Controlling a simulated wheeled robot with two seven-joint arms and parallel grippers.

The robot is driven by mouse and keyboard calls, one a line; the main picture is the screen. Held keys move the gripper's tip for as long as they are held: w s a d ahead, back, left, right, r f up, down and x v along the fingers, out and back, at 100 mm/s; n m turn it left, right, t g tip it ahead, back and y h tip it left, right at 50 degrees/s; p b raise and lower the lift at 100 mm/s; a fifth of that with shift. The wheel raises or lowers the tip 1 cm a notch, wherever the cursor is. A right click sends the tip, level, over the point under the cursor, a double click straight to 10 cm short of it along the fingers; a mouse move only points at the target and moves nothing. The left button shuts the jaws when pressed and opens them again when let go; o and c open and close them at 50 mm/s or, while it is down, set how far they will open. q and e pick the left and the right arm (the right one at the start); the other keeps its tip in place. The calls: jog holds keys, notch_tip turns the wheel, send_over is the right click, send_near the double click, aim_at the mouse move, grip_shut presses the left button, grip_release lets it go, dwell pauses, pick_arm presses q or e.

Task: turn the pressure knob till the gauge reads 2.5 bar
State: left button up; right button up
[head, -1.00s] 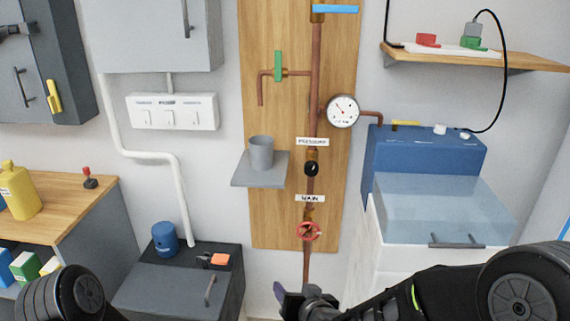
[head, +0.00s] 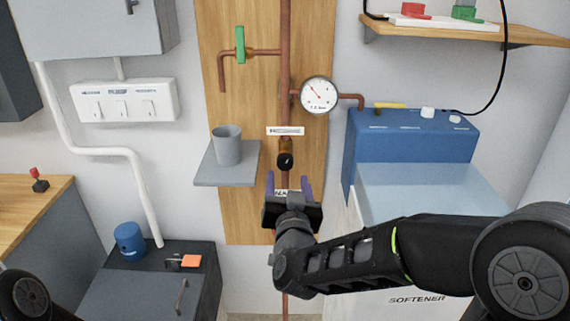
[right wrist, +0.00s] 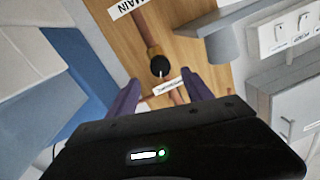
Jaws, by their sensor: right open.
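The black pressure knob (head: 285,160) sits on the copper pipe, under a white label (head: 286,131). The round white gauge (head: 319,95) is up and right of it. Its needle seems to point to the upper left; its numbers are too small to read. My right gripper (head: 288,185) is open and empty, with its purple fingers just below the knob in the head view. In the right wrist view the knob (right wrist: 160,66) shows beyond and between the open fingers (right wrist: 160,78), apparently not touched. My left gripper is out of view.
A grey shelf with a grey cup (head: 227,146) juts out left of the knob. A green-handled tap (head: 240,45) is above. My right forearm and gripper hide the lower pipe and the red valve.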

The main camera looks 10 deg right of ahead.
aim_at(286, 165)
jog(key=w, duration=0.2)
jog(key=w+d, duration=0.1)
jog(key=w, duration=0.4)
jog(key=shift+w+d, duration=0.15)
jog(key=shift+w, duration=0.15)
grip_shut()
dwell(0.4)
